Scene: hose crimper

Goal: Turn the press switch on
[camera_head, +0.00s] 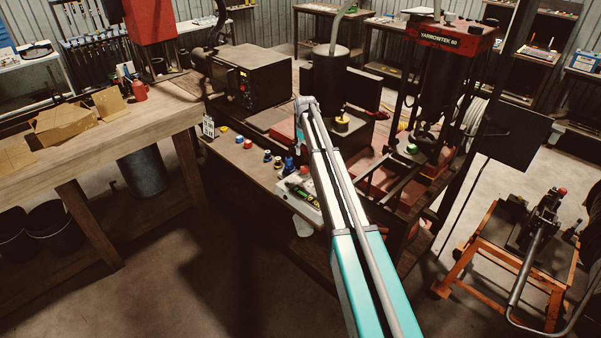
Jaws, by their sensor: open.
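A tall red and black press (455,40) marked "YARROWTEK 60" stands right of centre. A dark cylindrical machine (331,72) stands on a bench left of it. A black box (252,78) with small controls on its front stands further left. I cannot make out which small part is the press switch. My arm (345,215) rises from the bottom right to a joint in front of the dark machine. My gripper does not show; the arm seems to bend away behind that joint.
Small coloured caps and bottles (268,156) lie along the bench front. A wooden table (100,140) with cardboard boxes (65,124) is at left. An orange cart (515,265) with a bent metal tube stands at right. The floor (200,270) in front is clear.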

